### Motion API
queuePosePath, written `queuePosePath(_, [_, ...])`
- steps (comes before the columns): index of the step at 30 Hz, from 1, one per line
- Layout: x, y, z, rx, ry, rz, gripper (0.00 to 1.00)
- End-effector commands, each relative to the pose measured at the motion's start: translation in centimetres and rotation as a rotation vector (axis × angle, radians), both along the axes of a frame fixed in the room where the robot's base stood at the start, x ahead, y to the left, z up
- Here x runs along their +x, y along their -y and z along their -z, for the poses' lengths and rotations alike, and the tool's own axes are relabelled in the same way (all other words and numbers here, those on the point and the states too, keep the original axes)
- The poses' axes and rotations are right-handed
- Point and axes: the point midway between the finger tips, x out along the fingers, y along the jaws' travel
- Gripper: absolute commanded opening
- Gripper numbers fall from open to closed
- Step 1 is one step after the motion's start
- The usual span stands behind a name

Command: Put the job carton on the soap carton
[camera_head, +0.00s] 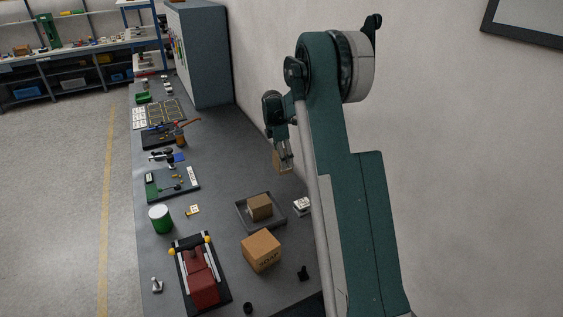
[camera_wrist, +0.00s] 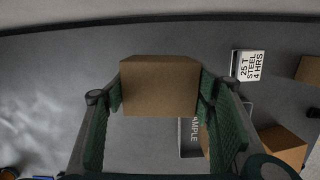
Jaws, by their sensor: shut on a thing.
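My gripper (camera_head: 285,165) is shut on a small brown carton (camera_head: 277,161), taken to be the job carton, and holds it in the air above the bench. In the wrist view the held carton (camera_wrist: 158,88) sits between the green finger pads, its plain side showing. The soap carton (camera_head: 261,251), a larger brown box with dark print, stands on the bench nearer the camera, well apart from the held carton. Nothing is seen on its top.
A dark tray (camera_head: 243,222) holding another brown carton (camera_head: 260,207) lies between my gripper and the soap carton. A white printed block (camera_head: 302,205) stands beside it. A red vise-like device (camera_head: 201,283) and green can (camera_head: 160,219) stand left. The wall borders the bench at right.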

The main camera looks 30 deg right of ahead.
Motion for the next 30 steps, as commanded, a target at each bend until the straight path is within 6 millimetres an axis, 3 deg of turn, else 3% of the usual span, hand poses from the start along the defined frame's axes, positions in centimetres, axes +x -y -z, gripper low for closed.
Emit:
queuePosePath(8, [-0.6, -1.0, -0.5, 0.000, 0.000, -0.003, 0.39])
queuePosePath(14, [-2.4, -3.4, -1.6, 0.000, 0.000, -0.008, 0.39])
queuePosePath(30, [-11.5, -13.0, -5.5, 0.001, 0.000, -0.027, 0.39])
